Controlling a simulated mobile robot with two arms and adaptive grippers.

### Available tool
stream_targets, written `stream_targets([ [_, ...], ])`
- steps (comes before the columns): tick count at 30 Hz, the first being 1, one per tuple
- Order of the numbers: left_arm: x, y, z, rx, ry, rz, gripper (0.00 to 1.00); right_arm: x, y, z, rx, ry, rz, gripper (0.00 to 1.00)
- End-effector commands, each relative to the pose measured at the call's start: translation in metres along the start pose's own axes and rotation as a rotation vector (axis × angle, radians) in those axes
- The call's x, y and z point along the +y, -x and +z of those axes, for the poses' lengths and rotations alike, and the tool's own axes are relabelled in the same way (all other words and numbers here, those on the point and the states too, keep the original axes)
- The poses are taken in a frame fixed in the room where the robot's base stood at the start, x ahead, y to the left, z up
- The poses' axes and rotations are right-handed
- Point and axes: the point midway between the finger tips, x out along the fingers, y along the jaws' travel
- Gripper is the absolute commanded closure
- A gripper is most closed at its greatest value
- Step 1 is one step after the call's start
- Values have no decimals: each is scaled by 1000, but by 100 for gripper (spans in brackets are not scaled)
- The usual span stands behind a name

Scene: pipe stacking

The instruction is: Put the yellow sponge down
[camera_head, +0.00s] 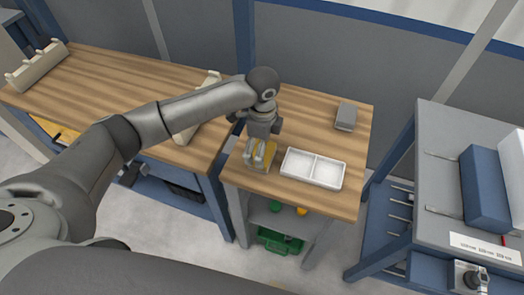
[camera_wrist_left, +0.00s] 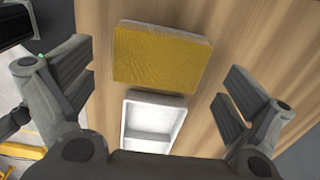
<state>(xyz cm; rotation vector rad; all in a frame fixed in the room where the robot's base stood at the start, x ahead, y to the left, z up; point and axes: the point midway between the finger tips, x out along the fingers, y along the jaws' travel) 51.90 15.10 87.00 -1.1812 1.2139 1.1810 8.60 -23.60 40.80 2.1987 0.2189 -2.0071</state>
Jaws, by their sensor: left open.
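The yellow sponge (camera_head: 265,159) lies on the wooden tabletop of the small middle table, left of the white two-compartment tray. In the left wrist view the sponge (camera_wrist_left: 160,57) shows its broad yellow face and a greyish edge, close to the tray (camera_wrist_left: 153,122). My left gripper (camera_head: 260,152) is over the sponge and partly hides it in the head view. Its fingers are wide apart, one on each side of the sponge, with clear gaps between them and it. My right gripper is not in view.
The white tray (camera_head: 313,168) looks empty. A grey block (camera_head: 346,117) sits at the table's back right. A cream rack (camera_head: 197,108) stands on the left table, behind my arm. Bare wood lies behind the tray. A grey bench with a blue box (camera_head: 484,188) is at right.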

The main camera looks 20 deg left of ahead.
Motion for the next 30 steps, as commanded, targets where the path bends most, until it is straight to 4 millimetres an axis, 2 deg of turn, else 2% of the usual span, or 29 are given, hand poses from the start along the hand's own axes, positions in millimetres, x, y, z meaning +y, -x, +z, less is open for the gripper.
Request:
stream_targets([
  [6, -2, 49, 0, 1, 1, -4, 0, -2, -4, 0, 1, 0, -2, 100],
  [12, -1, 77, 0, 1, 2, -1, 0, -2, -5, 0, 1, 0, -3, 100],
  [18, 0, 86, 0, 0, 1, 1, 0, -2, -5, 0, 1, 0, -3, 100],
  [30, 0, 86, 0, 0, 1, 1, 0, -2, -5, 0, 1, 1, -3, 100],
])
